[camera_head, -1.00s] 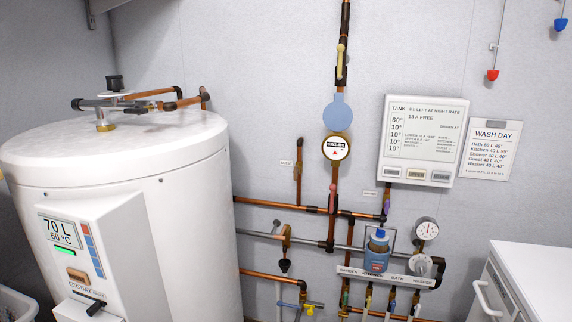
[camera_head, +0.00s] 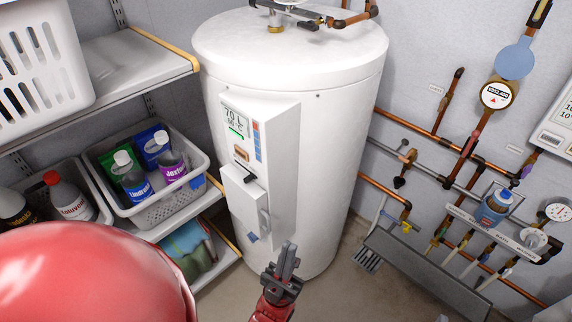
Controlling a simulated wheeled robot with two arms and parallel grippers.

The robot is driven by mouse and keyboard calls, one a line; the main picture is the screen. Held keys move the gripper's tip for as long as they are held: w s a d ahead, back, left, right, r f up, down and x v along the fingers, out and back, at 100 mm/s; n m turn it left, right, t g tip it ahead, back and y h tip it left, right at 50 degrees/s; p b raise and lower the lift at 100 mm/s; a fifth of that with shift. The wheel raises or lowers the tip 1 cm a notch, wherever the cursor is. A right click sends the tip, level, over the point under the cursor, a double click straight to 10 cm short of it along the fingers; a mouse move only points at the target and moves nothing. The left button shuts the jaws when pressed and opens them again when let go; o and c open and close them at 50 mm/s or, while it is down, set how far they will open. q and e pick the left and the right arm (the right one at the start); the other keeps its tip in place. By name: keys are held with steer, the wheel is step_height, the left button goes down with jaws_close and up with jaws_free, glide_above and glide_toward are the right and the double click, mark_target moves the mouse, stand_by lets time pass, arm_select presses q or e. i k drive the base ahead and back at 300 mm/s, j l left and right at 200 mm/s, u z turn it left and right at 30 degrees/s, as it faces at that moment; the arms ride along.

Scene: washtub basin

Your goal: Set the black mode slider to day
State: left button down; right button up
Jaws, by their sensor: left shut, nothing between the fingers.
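The black mode slider (camera_head: 250,179) sits on the front panel of the white water tank (camera_head: 335,130), below a brown button (camera_head: 241,153). The lettering by the slider is too small to read now, so I cannot tell its setting. The small display (camera_head: 236,119) with a green bar is higher on the same panel. My left gripper (camera_head: 289,246) is at the bottom middle, pointing up. Its dark fingers are shut and empty, below and right of the slider in the picture and apart from it. My right gripper is not in view.
Shelves on the left hold a white basket (camera_head: 150,214) of bottles. A grey trough (camera_head: 420,270) and copper pipes (camera_head: 420,127) are to the right of the tank. A silver handle (camera_head: 264,222) sticks out below the slider. My red body part covers the lower left.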

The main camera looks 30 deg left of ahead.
mark_target(251, 176)
steer(key=j+u, duration=0.2)
steer(key=u, duration=0.3)
steer(key=j+u, duration=0.15)
steer(key=u, duration=0.35)
steer(key=i+l, duration=0.05)
